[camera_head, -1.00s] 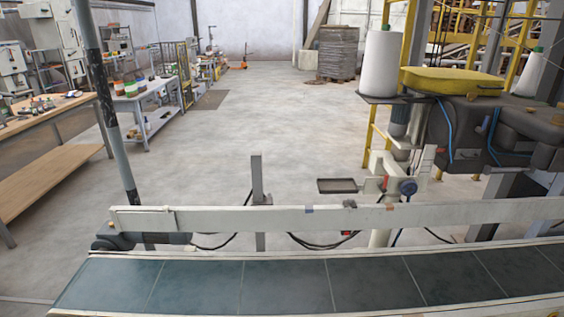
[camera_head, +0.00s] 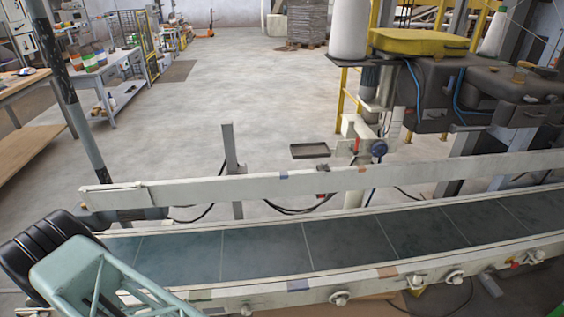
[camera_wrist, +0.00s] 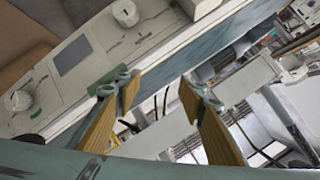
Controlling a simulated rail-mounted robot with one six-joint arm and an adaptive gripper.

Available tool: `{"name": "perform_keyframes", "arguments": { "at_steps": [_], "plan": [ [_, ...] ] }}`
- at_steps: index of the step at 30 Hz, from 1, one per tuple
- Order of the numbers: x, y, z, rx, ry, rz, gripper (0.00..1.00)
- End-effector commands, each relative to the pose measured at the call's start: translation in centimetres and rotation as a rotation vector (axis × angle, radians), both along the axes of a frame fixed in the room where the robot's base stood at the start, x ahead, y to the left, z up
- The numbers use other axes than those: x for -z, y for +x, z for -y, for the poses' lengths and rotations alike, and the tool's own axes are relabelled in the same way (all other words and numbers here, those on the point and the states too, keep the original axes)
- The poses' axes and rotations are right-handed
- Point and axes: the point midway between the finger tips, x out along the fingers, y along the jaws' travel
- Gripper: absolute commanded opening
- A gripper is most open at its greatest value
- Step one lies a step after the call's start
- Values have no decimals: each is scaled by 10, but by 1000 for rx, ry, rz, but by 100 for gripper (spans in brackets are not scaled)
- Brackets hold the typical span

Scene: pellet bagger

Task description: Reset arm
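My gripper (camera_wrist: 157,105) shows in the wrist view with its two yellow-padded fingers spread apart. Nothing is between the fingers. In the head view, a pale green part of my arm and a black ribbed part show at the lower left, over the left end of the conveyor (camera_head: 265,248). The fingertips cannot be made out in the head view. In the wrist view the conveyor's pale side frame (camera_wrist: 75,60) with round knobs lies beyond the fingers.
A pale guard rail (camera_head: 330,182) runs behind the belt. The bagging machine (camera_head: 440,85) with a yellow pad (camera_head: 415,42) stands at the right. A small dark tray (camera_head: 310,150) sits behind the rail. Workbenches (camera_head: 30,150) stand at the left. The floor between is clear.

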Motion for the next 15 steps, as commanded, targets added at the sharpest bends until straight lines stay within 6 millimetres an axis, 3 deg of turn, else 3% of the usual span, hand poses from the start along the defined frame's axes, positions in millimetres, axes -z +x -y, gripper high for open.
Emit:
{"name": "perform_keyframes", "arguments": {
  "at_steps": [15],
  "plan": [
    [-82, 65, 12, 54, 19, -100, 37]
  ]
}}
